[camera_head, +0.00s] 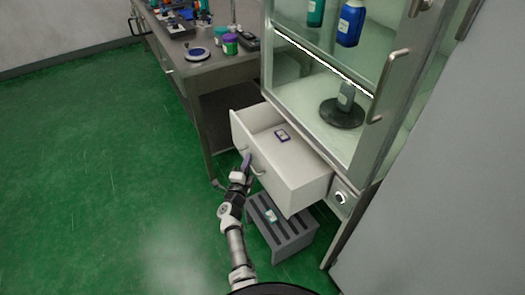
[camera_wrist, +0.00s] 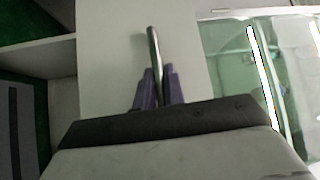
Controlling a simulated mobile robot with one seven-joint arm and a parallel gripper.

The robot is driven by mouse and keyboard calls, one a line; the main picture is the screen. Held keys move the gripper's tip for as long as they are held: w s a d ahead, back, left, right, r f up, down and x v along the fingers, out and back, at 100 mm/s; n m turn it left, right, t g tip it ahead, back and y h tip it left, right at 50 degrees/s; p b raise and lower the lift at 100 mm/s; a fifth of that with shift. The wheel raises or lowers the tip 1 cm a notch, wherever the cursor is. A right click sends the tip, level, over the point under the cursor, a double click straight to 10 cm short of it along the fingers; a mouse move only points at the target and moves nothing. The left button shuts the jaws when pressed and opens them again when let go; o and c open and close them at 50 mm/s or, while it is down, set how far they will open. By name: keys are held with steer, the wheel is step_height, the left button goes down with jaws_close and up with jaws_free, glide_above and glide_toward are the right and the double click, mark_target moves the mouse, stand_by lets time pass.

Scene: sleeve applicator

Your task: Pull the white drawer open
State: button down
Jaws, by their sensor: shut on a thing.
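The white drawer (camera_head: 295,183) under the glass cabinet stands pulled out, and its inside shows from above in the head view. The drawer's metal handle (camera_wrist: 153,50) runs between my fingers in the wrist view, in front of the white drawer front (camera_wrist: 100,60). My gripper (camera_head: 247,163) is at the drawer front, with its purple fingers (camera_wrist: 155,88) shut on the handle. The far ends of the fingers are close to the handle bar; the exact contact is partly hidden.
A grey slatted step stool (camera_head: 285,238) with a small item on it stands below the drawer. A steel table (camera_head: 205,68) with jars and tools stands to the left. The glass cabinet (camera_head: 320,75) holds bottles and a black-based device. Green floor (camera_head: 100,170) lies open on the left.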

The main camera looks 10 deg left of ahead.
steer(key=shift+s+a+p, duration=0.2)
steer(key=shift+s+a, duration=0.5)
steer(key=shift+a, duration=0.15)
steer(key=shift+s+a+p, duration=0.2)
steer(key=shift+s+a, duration=0.45)
steer(key=shift+a, duration=0.2)
steer(key=c, duration=1.5)
jaws_free()
steer(key=s+a+f+b, duration=0.1)
steer(key=s+a+f, duration=0.1)
steer(key=s, duration=1.1)
steer(key=shift+s, duration=0.25)
